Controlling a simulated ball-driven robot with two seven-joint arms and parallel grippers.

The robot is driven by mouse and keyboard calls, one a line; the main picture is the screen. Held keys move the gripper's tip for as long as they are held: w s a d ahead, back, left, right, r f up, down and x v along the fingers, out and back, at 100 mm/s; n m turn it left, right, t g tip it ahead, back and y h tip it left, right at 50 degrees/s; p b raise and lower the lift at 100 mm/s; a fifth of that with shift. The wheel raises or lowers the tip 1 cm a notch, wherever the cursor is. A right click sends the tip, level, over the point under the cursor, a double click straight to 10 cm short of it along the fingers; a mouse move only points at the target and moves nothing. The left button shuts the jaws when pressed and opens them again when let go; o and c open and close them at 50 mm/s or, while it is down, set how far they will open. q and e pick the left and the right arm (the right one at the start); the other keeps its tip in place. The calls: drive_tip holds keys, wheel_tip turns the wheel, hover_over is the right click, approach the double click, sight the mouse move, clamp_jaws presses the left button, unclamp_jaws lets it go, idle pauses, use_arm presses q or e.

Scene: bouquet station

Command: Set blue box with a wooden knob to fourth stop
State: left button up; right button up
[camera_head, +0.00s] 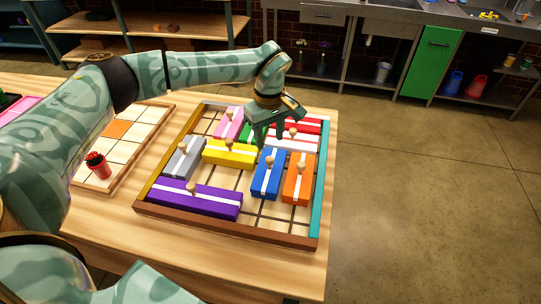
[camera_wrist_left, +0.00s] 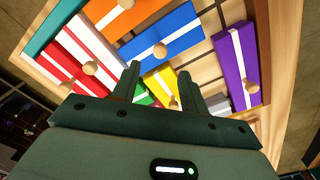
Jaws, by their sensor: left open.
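The blue box (camera_head: 276,170) with a white stripe and a round wooden knob (camera_head: 268,160) lies in the framed board, right of the yellow box and left of the orange one. It also shows in the left wrist view (camera_wrist_left: 183,41), with its knob (camera_wrist_left: 160,50) beyond the fingertips. My left gripper (camera_head: 268,138) is open and empty. It hangs over the board behind the blue knob, near the green and white boxes, and partly hides the green one. My right gripper is not in view.
The board's frame (camera_head: 230,233) bounds the sliding boxes. Close neighbours are the yellow (camera_head: 240,158), orange (camera_head: 291,190), white (camera_head: 300,144) and purple (camera_head: 215,204) boxes. Bare grid cells (camera_head: 265,218) show in front of the blue box.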

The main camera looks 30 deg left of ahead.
sight(270, 159)
use_arm(q)
wheel_tip(270, 159, down, 8)
drive_tip(key=shift+r+b, duration=0.2)
drive_tip(key=shift+b, duration=0.25)
drive_tip(key=shift+c, duration=0.3)
